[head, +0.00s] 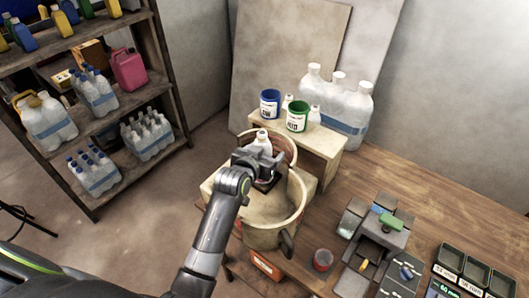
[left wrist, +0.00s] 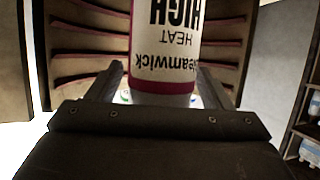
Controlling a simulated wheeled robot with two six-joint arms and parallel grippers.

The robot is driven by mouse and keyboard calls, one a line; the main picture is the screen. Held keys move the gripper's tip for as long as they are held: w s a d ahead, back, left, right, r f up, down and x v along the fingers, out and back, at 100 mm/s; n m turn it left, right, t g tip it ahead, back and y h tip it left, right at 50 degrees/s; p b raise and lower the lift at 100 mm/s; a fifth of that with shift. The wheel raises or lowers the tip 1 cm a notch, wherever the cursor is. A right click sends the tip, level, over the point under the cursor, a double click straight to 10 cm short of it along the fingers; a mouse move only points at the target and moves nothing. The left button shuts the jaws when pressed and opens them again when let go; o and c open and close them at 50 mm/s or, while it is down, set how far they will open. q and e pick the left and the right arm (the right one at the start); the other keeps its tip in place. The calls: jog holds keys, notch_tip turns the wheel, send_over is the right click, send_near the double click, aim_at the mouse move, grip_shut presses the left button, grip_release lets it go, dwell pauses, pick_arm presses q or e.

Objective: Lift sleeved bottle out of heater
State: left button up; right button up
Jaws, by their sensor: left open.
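The sleeved bottle (head: 262,138) stands with its white cap and shoulder showing above my left gripper (head: 262,172) in the head view. In the left wrist view the bottle (left wrist: 165,45) shows a white sleeve printed "HIGH HEAT", appearing upside down. My left gripper (left wrist: 160,82) is open, with one finger on each side of the bottle. Behind the bottle is a curved, ribbed inner wall (left wrist: 75,60), seemingly the heater, whose brown rim (head: 285,143) shows in the head view. The bottle's lower part is hidden in the head view. My right gripper is out of view.
A large beige vat (head: 265,236) stands in front of the heater, under my left arm. A wooden stand (head: 325,150) behind holds a blue tin (head: 270,103) and a green tin (head: 297,115). Grey blocks (head: 378,240) and dark trays (head: 475,270) occupy the table's right side.

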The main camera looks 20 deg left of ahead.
pick_arm(q)
jog(key=c, duration=0.8)
jog(key=o, duration=0.8)
jog(key=shift+s, duration=0.1)
